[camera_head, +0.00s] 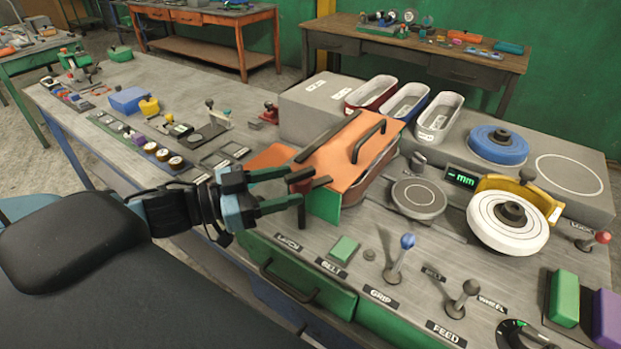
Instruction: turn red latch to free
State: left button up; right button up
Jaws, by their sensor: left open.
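My left gripper (304,194) comes in from the left, open, its fingers pointing right. Its dark fingertips are in front of the near left side of an orange-lidded box (335,160); I cannot tell whether they touch it. A label below, hard to read, may say LATCH (288,243). I cannot clearly pick out a red latch there; the gripper may hide it. A lever with a red knob (602,237) stands at the far right beside a label that seems to read LOCK. A small red clamp-like piece (269,113) is farther back. My right gripper is not in view.
On the panel are a green button (344,249), a blue-knobbed lever (407,241), a grey-knobbed lever (471,287) and a white wheel (508,222). Three trays (405,104) stand behind the box. Small parts cover the bench at left. A green drawer (300,278) is below the gripper.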

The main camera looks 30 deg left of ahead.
aim_at(297, 179)
pick_arm(q)
jog(key=shift+x, duration=2.8)
